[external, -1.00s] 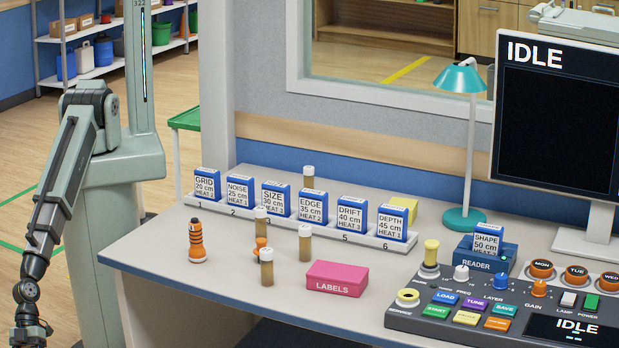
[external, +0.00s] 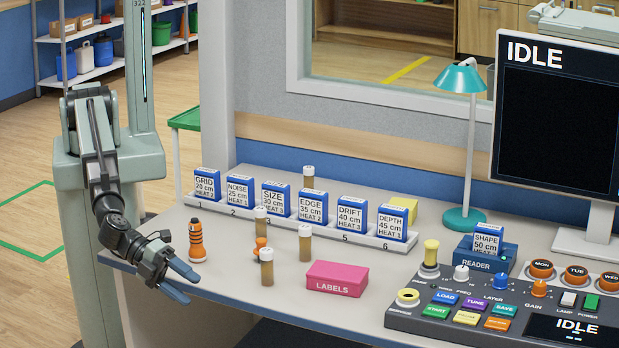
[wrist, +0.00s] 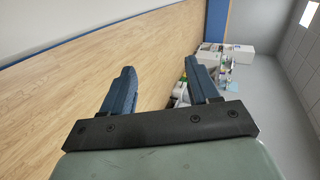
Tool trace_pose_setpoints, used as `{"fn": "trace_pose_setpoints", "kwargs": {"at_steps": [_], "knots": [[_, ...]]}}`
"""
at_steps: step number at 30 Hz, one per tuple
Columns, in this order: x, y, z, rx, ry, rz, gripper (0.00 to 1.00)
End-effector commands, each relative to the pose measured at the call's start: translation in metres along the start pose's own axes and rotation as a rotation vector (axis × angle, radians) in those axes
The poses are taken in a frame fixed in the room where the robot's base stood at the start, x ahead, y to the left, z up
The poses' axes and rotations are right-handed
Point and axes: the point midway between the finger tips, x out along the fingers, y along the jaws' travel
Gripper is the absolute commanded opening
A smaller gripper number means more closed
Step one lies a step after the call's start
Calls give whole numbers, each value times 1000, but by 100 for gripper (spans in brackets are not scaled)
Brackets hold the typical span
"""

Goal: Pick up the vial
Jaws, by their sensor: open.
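Several amber vials with pale caps stand upright on the desk in the external view. One vial (external: 267,269) is nearest the front edge, another vial (external: 305,245) is to its right, and a third vial (external: 261,224) is behind. A further vial (external: 308,179) stands behind the card rack, partly hidden. My gripper (external: 187,284) is open and empty at the desk's front left edge, left of the nearest vial and apart from it. In the wrist view its two blue fingers (wrist: 159,70) are spread with nothing between them; no vial can be made out there.
An orange-and-black striped bottle (external: 196,241) stands close behind my gripper. A small orange object (external: 260,246) sits among the vials. A pink LABELS box (external: 337,279) lies to their right. Behind is the card rack (external: 345,240); a control console (external: 460,318) fills the right.

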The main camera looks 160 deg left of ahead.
Motion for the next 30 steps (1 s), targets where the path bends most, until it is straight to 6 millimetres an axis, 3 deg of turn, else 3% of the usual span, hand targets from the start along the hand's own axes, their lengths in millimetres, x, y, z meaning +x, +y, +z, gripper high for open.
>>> {"fn": "trace_pose_setpoints", "kwargs": {"at_steps": [1, 3, 6, 9, 14, 21, 30], "knots": [[8, -26, 23, 29, -53, -27, 60], [15, -56, 55, 90, -131, -55, 60], [19, -96, 105, 205, -253, -74, 60], [15, -119, 149, 354, -367, -49, 60], [3, -129, 196, 580, -483, 45, 60], [-21, -125, 248, 910, -580, 248, 60], [-44, -117, 288, 1198, -606, 469, 60]]}}
